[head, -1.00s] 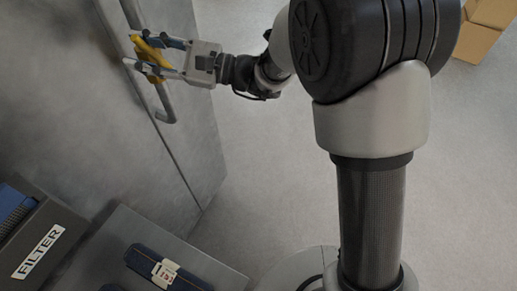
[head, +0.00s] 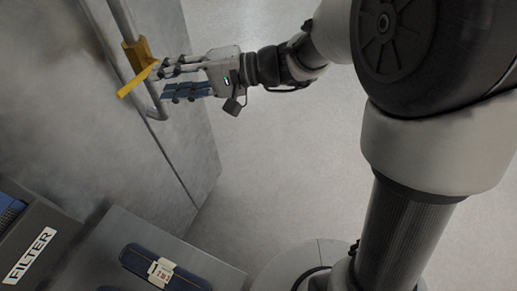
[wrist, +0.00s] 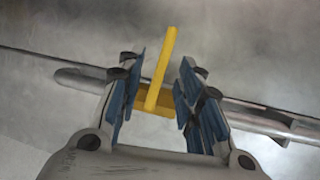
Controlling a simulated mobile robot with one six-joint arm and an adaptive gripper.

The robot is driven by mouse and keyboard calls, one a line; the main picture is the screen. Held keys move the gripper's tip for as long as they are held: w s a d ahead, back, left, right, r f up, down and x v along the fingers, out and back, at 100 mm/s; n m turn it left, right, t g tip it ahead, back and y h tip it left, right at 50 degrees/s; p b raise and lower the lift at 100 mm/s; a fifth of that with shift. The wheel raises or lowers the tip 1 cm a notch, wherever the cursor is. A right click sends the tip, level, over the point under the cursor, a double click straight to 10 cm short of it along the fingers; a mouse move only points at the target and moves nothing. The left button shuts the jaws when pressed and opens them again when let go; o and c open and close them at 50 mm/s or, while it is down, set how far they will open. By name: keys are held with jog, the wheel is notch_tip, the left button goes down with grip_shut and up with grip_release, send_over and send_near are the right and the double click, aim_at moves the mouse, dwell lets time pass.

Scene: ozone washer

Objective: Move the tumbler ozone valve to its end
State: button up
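The yellow tumbler valve (head: 134,54) sits on a grey pipe along the metal wall at upper left in the head view. Its lever (head: 137,80) slants down and to the left. My gripper (head: 164,79) is just right of the valve, with its blue-padded fingers apart and nothing held. In the wrist view the lever (wrist: 162,68) stands upright in the gap between the fingers of my gripper (wrist: 160,85), with space visible on both sides. The valve body (wrist: 152,102) is partly hidden behind the lever. I cannot tell how deep the lever lies between the fingers.
The grey pipe (head: 121,18) runs along the metal wall (head: 45,90) and bends at its lower end. A dark box labelled FILTER (head: 32,256) and a blue part with a pale clasp (head: 163,268) are at lower left. The floor (head: 285,160) right of the wall is clear.

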jog(key=d+r, duration=0.2)
jog(key=d, duration=0.7)
jog(key=s+d+f+n+h, duration=0.1)
jog(key=s+d+h, duration=0.3)
jog(key=s, duration=0.4)
jog(key=s+d+f+g+h, duration=0.1)
jog(key=s+d+f+h, duration=0.2)
jog(key=s, duration=0.5)
jog(key=shift+d+f+n+h+p, duration=0.4)
jog(key=shift+f+h, duration=0.25)
jog(key=shift+h, duration=0.55)
jog(key=shift+a, duration=0.1)
jog(key=shift+c, duration=0.6)
